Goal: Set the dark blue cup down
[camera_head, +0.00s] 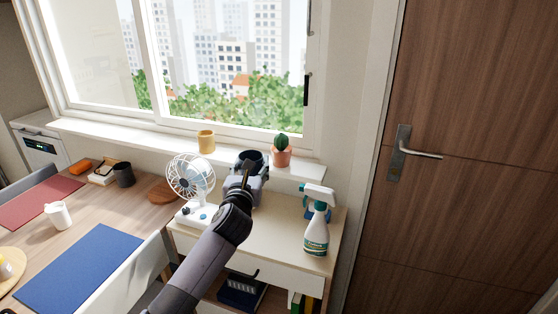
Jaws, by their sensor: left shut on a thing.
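The dark blue cup (250,157) is at the far end of my left arm, between a yellow cup and a potted cactus. My left gripper (246,171) is shut on it. The gripper and wrist hide the lower part of the cup. The cup's dark rim shows above the gripper, in front of the window sill (226,153). I cannot tell whether the cup touches the sill or the cabinet top (276,237). My right gripper is not in view.
A yellow cup (206,141) and a potted cactus (281,155) stand on the sill. A white fan (190,180) stands left of my arm on the cabinet. A spray bottle (317,228) stands at right. The cabinet top between arm and bottle is clear.

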